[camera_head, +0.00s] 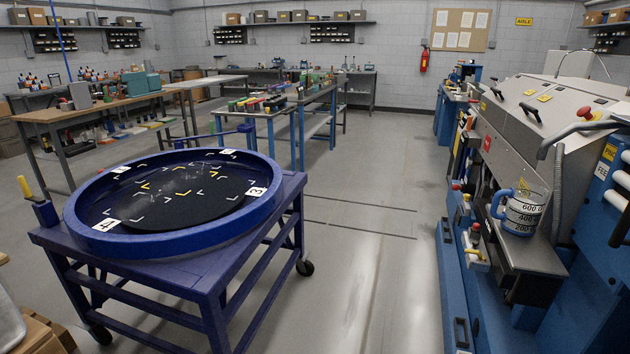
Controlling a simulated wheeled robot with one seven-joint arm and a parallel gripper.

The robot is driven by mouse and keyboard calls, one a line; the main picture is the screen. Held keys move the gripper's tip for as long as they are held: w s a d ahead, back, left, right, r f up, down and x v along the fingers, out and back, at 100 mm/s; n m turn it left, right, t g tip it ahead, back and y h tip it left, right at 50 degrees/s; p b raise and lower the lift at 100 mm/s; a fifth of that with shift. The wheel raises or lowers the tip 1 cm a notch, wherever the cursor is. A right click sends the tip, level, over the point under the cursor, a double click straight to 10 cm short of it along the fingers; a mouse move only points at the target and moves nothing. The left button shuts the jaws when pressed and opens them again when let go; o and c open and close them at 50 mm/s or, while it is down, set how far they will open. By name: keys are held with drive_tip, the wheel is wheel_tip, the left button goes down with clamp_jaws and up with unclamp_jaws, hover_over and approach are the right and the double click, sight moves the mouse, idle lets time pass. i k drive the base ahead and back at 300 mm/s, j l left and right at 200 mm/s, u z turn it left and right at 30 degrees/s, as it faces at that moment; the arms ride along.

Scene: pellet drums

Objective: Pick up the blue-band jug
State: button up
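A jug (522,213) stands upright on a small grey metal shelf (532,254) at the right, on the front of the blue and grey machine. It has a blue handle on its left side, and dark bands with the marks 600, 400 and 200 on its pale body. My gripper is not in view.
A blue cart (205,262) with a round, blue-rimmed tray (263,203) stands at the left. Grey floor (375,240) is open between cart and machine. A curved grey hose (559,195) hangs just right of the jug. Workbenches (90,111) stand behind.

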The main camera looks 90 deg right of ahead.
sight(526, 202)
drive_tip(key=i+l+z, duration=0.15)
drive_tip(key=z, duration=0.7)
drive_tip(key=l+z, duration=0.3)
drive_tip(key=i+l+z, duration=0.15)
drive_tip(key=l+z, duration=0.15)
drive_tip(key=i+l+z, duration=0.15)
drive_tip(key=l+z, duration=0.15)
drive_tip(key=i+l+z, duration=0.15)
drive_tip(key=l+z, duration=0.15)
drive_tip(key=l, duration=0.1)
